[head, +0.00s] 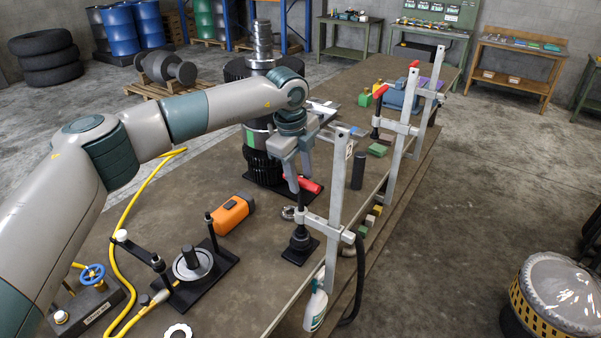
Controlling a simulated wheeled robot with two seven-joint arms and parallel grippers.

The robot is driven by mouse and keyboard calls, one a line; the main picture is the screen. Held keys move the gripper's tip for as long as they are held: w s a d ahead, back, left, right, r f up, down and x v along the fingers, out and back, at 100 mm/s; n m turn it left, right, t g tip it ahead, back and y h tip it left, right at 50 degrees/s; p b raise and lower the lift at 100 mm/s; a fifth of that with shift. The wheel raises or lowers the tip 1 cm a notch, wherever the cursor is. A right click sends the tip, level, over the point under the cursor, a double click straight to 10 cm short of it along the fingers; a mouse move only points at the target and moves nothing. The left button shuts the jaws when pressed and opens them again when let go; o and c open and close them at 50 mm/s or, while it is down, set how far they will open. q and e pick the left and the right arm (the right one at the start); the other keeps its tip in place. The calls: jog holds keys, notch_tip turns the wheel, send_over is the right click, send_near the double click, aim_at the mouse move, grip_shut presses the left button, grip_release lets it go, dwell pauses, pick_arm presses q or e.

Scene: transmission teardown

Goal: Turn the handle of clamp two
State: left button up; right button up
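The nearest bar clamp (337,205) stands upright at the table's right edge. A small label on its upper bar is too small to read surely. Its dark spindle (299,208) points down to a black foot on a dark plate. A red handle (311,186) lies across the spindle's top. My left gripper (298,184) points down at the handle from above, one finger on each side of the spindle top. The fingers partly hide the handle, and whether they press on it is unclear. My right gripper is not in view.
Two more clamps with red handles (381,91) stand farther along the same edge. A dark cylindrical stack (262,160) stands behind my wrist. A white bottle (316,309) hangs at the edge.

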pick_arm(q)
grip_shut()
